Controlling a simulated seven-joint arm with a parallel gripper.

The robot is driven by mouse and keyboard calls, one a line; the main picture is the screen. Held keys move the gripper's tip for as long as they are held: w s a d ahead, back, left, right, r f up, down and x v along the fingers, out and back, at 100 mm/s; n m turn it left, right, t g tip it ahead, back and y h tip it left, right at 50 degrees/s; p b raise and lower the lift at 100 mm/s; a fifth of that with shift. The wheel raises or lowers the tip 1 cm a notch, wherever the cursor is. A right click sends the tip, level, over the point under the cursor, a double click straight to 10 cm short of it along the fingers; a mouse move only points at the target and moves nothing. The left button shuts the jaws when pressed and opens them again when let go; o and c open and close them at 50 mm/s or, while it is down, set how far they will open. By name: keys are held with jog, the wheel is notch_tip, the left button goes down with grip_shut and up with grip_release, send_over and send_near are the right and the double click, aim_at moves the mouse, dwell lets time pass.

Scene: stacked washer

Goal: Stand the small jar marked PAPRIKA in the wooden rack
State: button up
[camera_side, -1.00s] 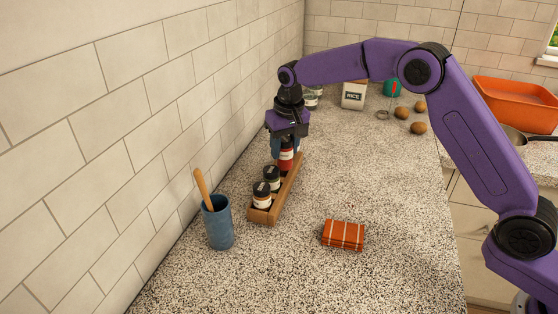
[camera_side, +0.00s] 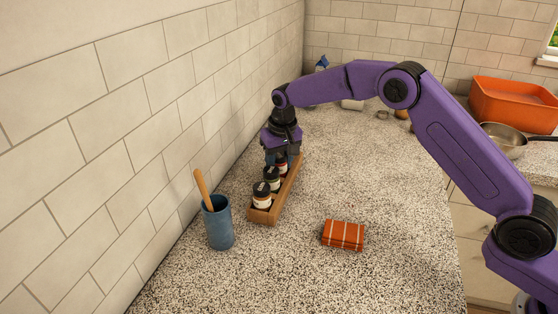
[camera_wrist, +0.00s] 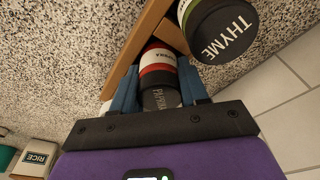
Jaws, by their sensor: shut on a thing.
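The paprika jar has a black lid lettered PAPRIKA and a red body with a white label; it shows in the wrist view (camera_wrist: 157,75) and the side view (camera_side: 282,167). My gripper (camera_side: 282,160) is shut on it, with blue fingers on either side of the jar in the wrist view (camera_wrist: 160,92). The wooden rack (camera_side: 284,194) stands along the wall. The jar is at the rack's far end, low and behind its side wall in the side view. Whether its base touches the rack floor is hidden.
A blue cup with a wooden spoon (camera_side: 219,224) and a folded orange cloth (camera_side: 343,235) are near. Counter to the right is open.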

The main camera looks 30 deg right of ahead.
jog(key=shift+f, duration=0.3)
jog(key=shift+f, duration=0.15)
jog(key=o, duration=1.1)
jog(key=shift+s+f, duration=0.1)
jog(key=shift+f, duration=0.05)
jog(key=shift+r, duration=0.6)
jog(key=r, duration=0.3)
jog(key=s+r, duration=0.1)
jog(key=r, duration=0.6)
jog(key=shift+s+r, duration=0.2)
jog(key=shift+r, duration=0.2)
jog(key=shift+s+r, duration=0.1)
jog(key=shift+r, duration=0.5)
